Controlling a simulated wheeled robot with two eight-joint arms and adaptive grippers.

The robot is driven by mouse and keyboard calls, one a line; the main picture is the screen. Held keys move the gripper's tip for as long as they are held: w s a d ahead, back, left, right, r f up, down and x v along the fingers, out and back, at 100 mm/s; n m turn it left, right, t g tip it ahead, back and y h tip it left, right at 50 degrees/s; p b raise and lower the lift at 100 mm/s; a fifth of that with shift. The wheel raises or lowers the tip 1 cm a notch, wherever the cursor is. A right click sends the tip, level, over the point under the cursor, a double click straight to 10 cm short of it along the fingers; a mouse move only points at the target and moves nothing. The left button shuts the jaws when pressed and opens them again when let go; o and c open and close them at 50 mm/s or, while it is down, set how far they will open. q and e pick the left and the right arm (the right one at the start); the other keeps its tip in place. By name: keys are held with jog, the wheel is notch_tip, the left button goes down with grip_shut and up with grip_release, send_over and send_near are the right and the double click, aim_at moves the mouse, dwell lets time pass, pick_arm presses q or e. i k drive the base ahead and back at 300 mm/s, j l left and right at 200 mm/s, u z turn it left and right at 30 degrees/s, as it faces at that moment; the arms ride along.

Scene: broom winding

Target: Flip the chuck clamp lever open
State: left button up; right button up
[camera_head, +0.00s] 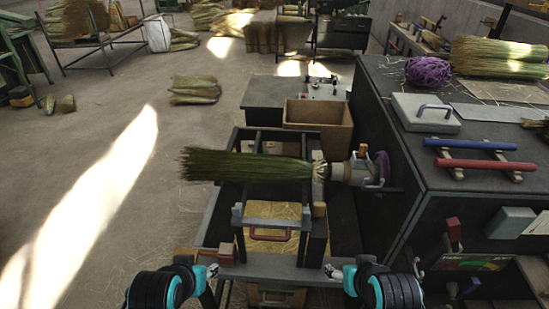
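A broom bundle (245,166) lies level across the winding frame, its bristles pointing left. Its bound end meets the grey chuck (340,172) on the right. A small orange part (362,150), which looks like the clamp lever, stands on top of the chuck. Its exact position is too small to tell. A purple part (382,168) sits just right of it. My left gripper (212,271) and my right gripper (333,271) are low in the view, in front of and below the chuck, apart from the lever. Their fingers are too small to read.
A dark workbench (400,160) stands right of the chuck, with a purple twine ball (428,71), a grey lidded box (426,112) and blue and red bars (470,143) on top. A cardboard box (318,118) stands behind the bundle. The floor at left is open.

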aim_at(451, 238)
jog(key=z, duration=1.65)
jog(key=k+l+z, duration=0.25)
